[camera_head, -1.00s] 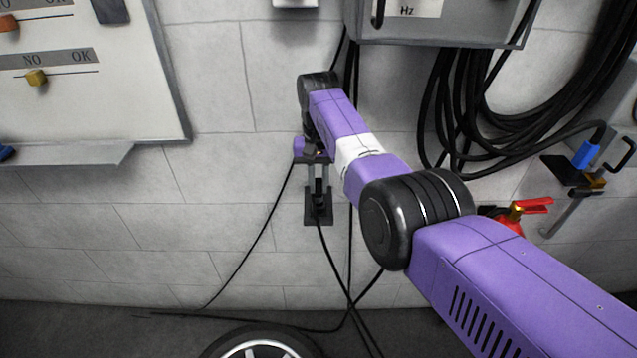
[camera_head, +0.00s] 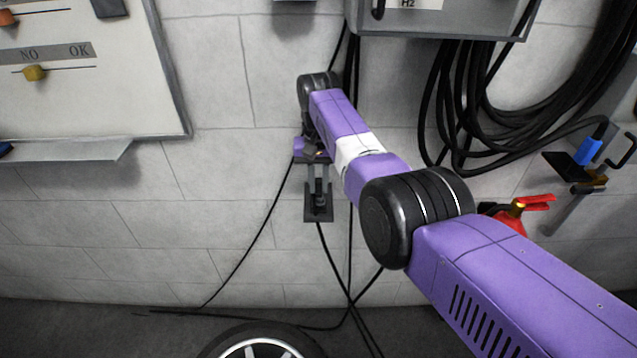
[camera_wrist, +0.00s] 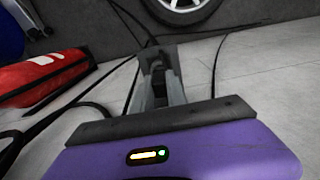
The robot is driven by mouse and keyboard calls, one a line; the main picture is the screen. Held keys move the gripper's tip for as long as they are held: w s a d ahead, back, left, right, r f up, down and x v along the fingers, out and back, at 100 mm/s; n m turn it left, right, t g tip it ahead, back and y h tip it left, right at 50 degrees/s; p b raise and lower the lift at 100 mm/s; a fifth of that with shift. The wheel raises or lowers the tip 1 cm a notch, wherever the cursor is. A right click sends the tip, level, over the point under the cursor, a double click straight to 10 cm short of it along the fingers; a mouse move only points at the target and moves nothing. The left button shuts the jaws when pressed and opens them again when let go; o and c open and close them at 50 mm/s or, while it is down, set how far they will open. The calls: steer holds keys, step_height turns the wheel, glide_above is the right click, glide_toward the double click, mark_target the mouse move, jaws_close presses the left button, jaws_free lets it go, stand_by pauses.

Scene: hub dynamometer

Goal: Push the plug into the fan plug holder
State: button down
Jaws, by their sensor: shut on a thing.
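My gripper (camera_head: 318,185) is in front of the tiled wall, its fingers pointing down. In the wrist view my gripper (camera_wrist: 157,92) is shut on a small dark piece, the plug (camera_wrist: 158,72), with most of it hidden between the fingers. In the head view the plug (camera_head: 319,202) is a dark shape at the fingertips. A dark grey holder plate (camera_head: 310,216) lies directly behind and around the fingertips against the wall. I cannot tell whether the plug touches the holder or how deep it sits. A black cable runs down from this spot.
Black cables (camera_head: 337,275) hang and cross below my gripper. A wheel (camera_head: 262,345) lies at the bottom. A red fire extinguisher (camera_head: 512,215) and coiled black cables (camera_head: 470,110) are at the right. A white NO/OK board (camera_head: 90,105) hangs at the left.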

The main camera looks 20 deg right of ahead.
steer(key=shift+f, duration=0.25)
steer(key=shift+f+b, duration=0.35)
steer(key=shift+b, duration=0.1)
steer(key=shift+f, duration=0.15)
steer(key=c, duration=1.3)
jaws_free()
steer(key=shift+o, duration=0.2)
steer(key=shift+r, duration=4)
